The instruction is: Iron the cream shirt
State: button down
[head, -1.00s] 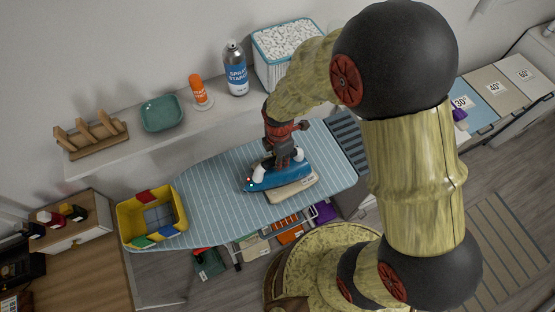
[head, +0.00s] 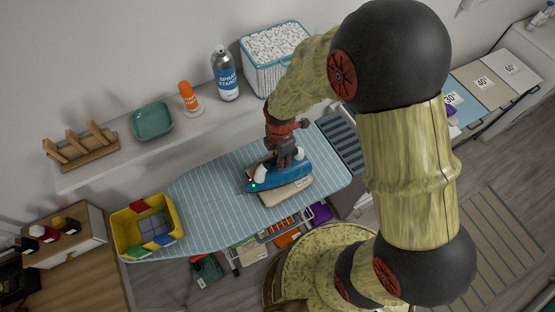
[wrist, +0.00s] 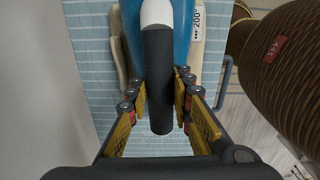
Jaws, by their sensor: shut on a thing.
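My gripper (head: 285,148) is shut on the dark handle of the blue iron (head: 290,178), above the ironing board (head: 215,195). In the wrist view, my gripper's fingers (wrist: 158,92) stand on both sides of the black handle, and the blue iron body (wrist: 182,45) lies beyond. The cream shirt (head: 277,199) is a folded bundle on the striped blue board, under the iron, with its front edge showing. Whether the soleplate touches the cloth cannot be told. Small red and green lights show at the iron's left end.
A yellow-rimmed bin (head: 170,205) stands on the board's left end. The wall shelf (head: 85,175) behind holds a spray starch can (head: 225,75), an orange bottle (head: 189,97), a teal dish (head: 153,121) and a white basket (head: 275,65). The board's middle left is clear.

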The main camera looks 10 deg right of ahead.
aim_at(270, 161)
jog(key=shift+w+d, duration=0.25)
jog(key=shift+d, duration=0.25)
jog(key=shift+w+d, duration=0.2)
jog(key=shift+d, duration=0.5)
jog(key=shift+a, duration=0.2)
jog(key=shift+s+a+r, duration=0.1)
jog(key=shift+s+a, duration=0.15)
jog(key=shift+a, duration=0.45)
jog(key=shift+s+a, duration=0.2)
jog(key=shift+a, duration=0.5)
jog(key=shift+s+a, duration=0.1)
jog(key=shift+a, duration=0.15)
jog(key=shift+s+a, duration=0.2)
jog(key=shift+a, duration=0.3)
jog(key=shift+s+a, duration=0.15)
jog(key=shift+a, duration=0.35)
jog(key=shift+r, duration=0.1)
